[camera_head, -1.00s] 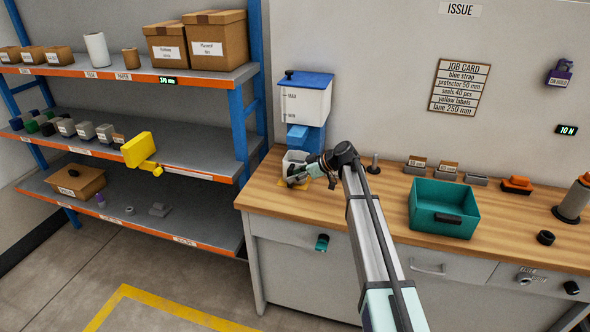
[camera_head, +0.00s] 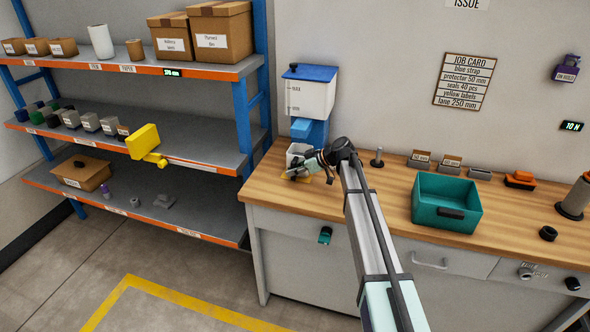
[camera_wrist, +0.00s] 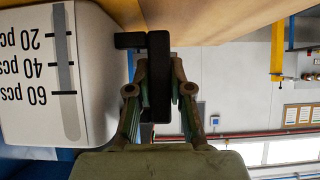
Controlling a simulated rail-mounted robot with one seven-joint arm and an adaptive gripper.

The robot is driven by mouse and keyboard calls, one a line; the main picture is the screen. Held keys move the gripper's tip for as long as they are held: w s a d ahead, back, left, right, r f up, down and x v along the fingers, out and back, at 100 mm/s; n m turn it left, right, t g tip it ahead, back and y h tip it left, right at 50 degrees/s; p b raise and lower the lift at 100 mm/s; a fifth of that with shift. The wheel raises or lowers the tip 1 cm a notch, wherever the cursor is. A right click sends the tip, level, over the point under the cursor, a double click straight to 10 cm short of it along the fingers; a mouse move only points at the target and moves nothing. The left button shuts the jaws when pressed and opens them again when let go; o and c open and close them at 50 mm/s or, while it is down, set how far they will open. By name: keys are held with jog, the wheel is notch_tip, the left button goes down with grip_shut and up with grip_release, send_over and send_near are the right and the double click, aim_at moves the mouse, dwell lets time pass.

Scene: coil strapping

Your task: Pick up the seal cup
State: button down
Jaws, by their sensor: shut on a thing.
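The seal cup (camera_head: 296,152) is a white cup under the blue and white dispenser at the left end of the bench. In the wrist view the cup (camera_wrist: 35,85) appears upside down at the left, with marks reading 20, 40 and 60 pcs. Its black handle (camera_wrist: 158,60) sticks out between my fingers. My gripper (camera_wrist: 158,88) is shut on this handle, with one finger on each side. In the head view my gripper (camera_head: 300,170) is small beside the cup and partly covers it. Whether the cup's base touches the bench cannot be told.
The dispenser (camera_head: 307,97) stands just above and behind the cup. A teal bin (camera_head: 446,205) and small grey trays stand further right on the wooden bench (camera_head: 395,205). A yellow thing (camera_head: 143,141) juts from the shelf at the left.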

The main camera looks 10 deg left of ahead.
aim_at(295, 162)
jog(key=shift+r, duration=0.2)
jog(key=shift+r+b, duration=0.75)
jog(key=shift+r, duration=0.6)
jog(key=shift+s+r, duration=0.1)
jog(key=shift+r, duration=0.1)
jog(key=s+a+b, duration=0.1)
jog(key=s+b, duration=0.1)
jog(key=s, duration=0.6)
jog(key=s+a+b, duration=0.2)
jog(key=s, duration=0.7)
jog(key=shift+a, duration=0.3)
jog(key=shift+s, duration=0.2)
jog(key=c, duration=1.7)
grip_release()
grip_shut()
